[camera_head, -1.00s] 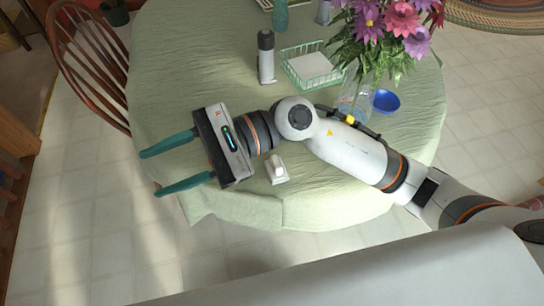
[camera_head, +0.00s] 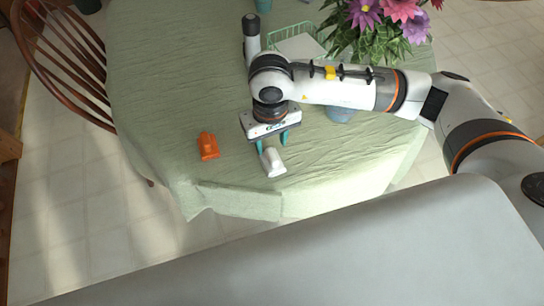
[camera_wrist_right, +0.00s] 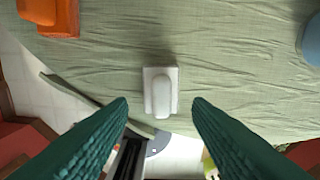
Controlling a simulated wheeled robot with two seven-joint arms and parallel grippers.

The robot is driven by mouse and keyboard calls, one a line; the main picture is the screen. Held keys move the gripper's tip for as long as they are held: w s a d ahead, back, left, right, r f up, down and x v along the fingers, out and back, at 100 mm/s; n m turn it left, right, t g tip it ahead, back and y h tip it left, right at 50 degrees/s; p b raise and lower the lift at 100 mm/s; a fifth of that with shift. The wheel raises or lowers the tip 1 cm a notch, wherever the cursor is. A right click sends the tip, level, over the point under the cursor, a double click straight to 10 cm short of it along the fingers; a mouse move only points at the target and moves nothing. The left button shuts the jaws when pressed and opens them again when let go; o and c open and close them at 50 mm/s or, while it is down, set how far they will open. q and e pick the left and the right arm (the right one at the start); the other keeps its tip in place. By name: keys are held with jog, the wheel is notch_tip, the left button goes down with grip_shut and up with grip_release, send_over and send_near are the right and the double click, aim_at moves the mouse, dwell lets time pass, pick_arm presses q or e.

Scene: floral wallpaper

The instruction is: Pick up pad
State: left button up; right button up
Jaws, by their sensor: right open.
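Two small handled blocks of similar shape stand on the green cloth of the table, one white and one orange; I cannot tell for certain which one is the pad. The white one (camera_head: 272,162) is near the table's front edge, and in the right wrist view it (camera_wrist_right: 160,92) shows centred, in line with the gap between the fingers. The orange one (camera_head: 208,146) is to its left, and at the top left of the wrist view (camera_wrist_right: 52,16). My right gripper (camera_head: 272,143) points down with green fingers open and empty, close to the white block. My left gripper is out of view.
The round table (camera_head: 160,80) has a green wire basket (camera_head: 300,42), a grey bottle (camera_head: 251,38) and a flower vase (camera_head: 340,112) further back. A wooden chair (camera_head: 62,50) stands at the left. The cloth around the orange block is clear.

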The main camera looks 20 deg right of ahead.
aim_at(272, 154)
jog(key=shift+s+d+f+p, duration=0.1)
jog(key=shift+f+p, duration=0.6)
jog(key=shift+f, duration=2.3)
grip_shut()
